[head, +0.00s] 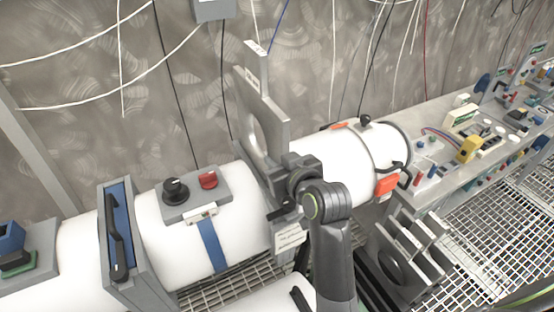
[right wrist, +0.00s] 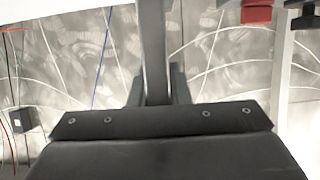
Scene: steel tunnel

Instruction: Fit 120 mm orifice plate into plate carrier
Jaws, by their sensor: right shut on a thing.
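A grey square plate with a round hole, apparently the orifice plate (head: 270,111), stands upright and tilted over the white pipe in the head view. My right gripper (head: 281,182) is shut at its lower near edge. In the right wrist view, a grey bar seen edge-on (right wrist: 154,45) runs up between the jaws (right wrist: 155,88). A narrow grey upright with a label (head: 261,62) rises right behind the plate; it may be part of the plate carrier. The gripper hides the plate's lower part, so I cannot tell whether it sits in the carrier. My left gripper is not seen.
A rack of grey holed plates (head: 403,262) stands right of my arm. The white pipe (head: 330,160) carries a box with black and red knobs (head: 196,194) and a blue-faced frame with a black handle (head: 117,232). A cluttered bench (head: 425,135) is at right. Cables hang behind.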

